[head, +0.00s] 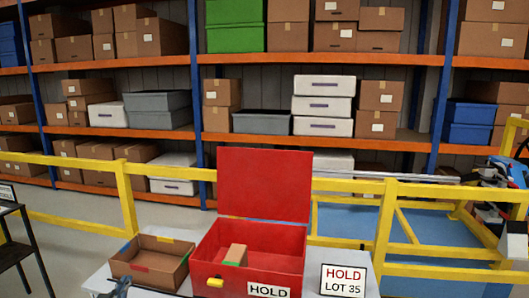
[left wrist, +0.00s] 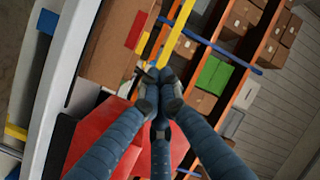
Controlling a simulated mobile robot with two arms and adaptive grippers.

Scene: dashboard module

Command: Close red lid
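The red lid (head: 265,185) stands open and upright at the back of the red box (head: 205,262) in the head view. The box has a yellow latch (head: 215,283) and a HOLD label on its front, and a small brown block (head: 237,254) inside. My left gripper (head: 118,287) shows only in part at the bottom edge of the head view, in front of the cardboard box and left of the red box. In the left wrist view its fingers (left wrist: 160,88) are together with nothing seen between them. Red surfaces (left wrist: 95,135) lie behind the fingers there. My right gripper is out of view.
An open cardboard box (head: 150,262) stands on the grey table (head: 98,280), left of the red box. A HOLD LOT 35 sign (head: 343,280) stands to the right. A yellow railing (head: 128,195) and loaded shelves (head: 330,60) are behind. A dark stand (head: 20,240) is at far left.

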